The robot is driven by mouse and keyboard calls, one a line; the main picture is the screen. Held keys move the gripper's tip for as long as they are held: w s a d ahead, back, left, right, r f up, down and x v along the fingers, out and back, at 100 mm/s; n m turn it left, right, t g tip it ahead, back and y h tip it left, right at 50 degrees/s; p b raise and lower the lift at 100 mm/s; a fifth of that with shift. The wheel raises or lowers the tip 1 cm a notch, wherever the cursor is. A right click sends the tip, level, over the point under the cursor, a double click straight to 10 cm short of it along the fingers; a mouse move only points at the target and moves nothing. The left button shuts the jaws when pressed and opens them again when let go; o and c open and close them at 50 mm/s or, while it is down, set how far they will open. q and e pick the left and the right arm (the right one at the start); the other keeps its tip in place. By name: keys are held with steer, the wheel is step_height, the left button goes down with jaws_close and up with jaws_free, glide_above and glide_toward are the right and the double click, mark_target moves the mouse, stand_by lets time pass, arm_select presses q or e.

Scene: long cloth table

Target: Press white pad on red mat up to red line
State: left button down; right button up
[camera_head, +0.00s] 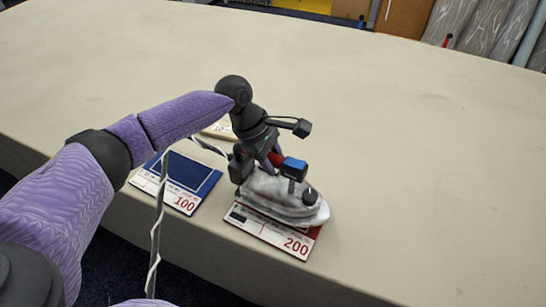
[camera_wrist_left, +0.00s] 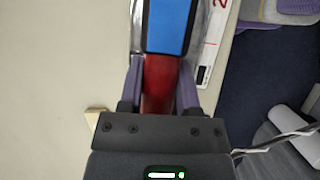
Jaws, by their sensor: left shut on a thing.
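A clothes iron with a white-grey marbled body (camera_head: 285,200), a red handle (camera_wrist_left: 158,85) and a blue top part (camera_wrist_left: 168,25) sits over the red mat (camera_head: 268,235), which is marked 200. My left gripper (camera_head: 272,158) is shut on the red handle from above; its fingers flank the handle in the wrist view (camera_wrist_left: 160,90). The iron covers most of the mat; only its front label strip and a red edge show. I cannot make out a separate white pad or the red line. Whether the iron touches the mat is unclear. My right gripper is out of view.
A blue mat (camera_head: 187,172) marked 100 lies left of the red mat. A beige item (camera_head: 219,130) is partly hidden behind my left arm. A striped cord (camera_head: 156,235) hangs over the table's front edge. The table (camera_head: 420,150) is clear to the right and behind.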

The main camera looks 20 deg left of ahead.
arm_select(q)
steer(key=shift+f, duration=0.6)
steer(key=shift+s+f, duration=0.1)
steer(key=shift+f, duration=0.1)
stand_by(1.6)
step_height(320, 180, up, 8)
steer(key=p, duration=0.9)
steer(key=shift+f, duration=0.35)
